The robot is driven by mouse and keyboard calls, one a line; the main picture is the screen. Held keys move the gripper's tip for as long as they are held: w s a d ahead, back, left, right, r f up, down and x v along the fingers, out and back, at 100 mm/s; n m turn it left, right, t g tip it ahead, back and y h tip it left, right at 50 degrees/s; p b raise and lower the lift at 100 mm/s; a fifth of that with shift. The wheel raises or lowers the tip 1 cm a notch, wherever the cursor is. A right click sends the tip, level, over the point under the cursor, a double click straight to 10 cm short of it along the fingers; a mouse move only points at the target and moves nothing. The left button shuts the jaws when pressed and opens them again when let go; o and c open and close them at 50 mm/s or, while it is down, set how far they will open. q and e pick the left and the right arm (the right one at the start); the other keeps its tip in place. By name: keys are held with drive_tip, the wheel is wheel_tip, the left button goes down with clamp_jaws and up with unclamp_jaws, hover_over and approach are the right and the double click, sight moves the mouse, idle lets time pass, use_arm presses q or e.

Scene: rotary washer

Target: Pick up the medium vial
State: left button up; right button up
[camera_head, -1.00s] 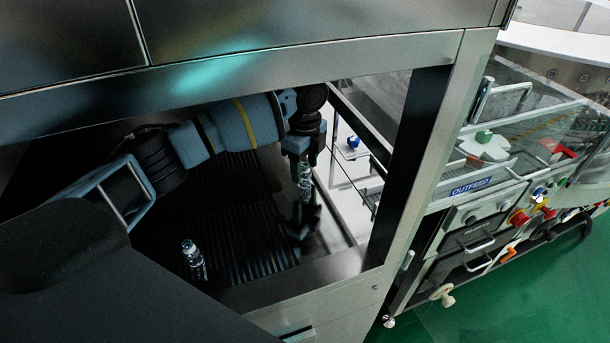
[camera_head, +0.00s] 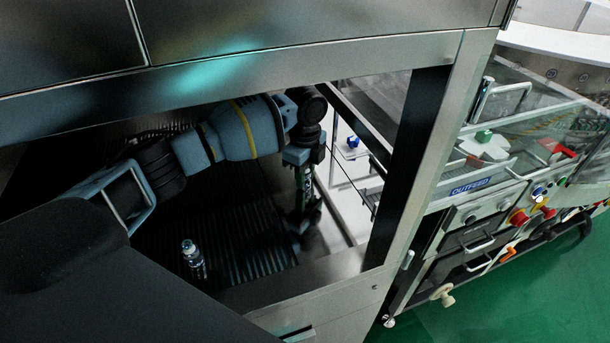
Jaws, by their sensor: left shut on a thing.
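My left gripper (camera_head: 303,214) points down inside the machine opening, near its right side. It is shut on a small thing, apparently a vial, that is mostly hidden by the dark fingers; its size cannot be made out. Another clear vial (camera_head: 194,262) with a pale cap stands upright on the dark ribbed floor, left of the gripper and apart from it. I cannot tell from this view which vial is the medium one. My right gripper is not in view.
The dark ribbed floor (camera_head: 240,255) is bare between the standing vial and the gripper. A metal frame (camera_head: 345,275) borders the opening at the front and right. The outfeed panel (camera_head: 470,187) stands outside, to the right.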

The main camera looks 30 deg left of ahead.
use_arm(q)
drive_tip(key=shift+r, duration=0.15)
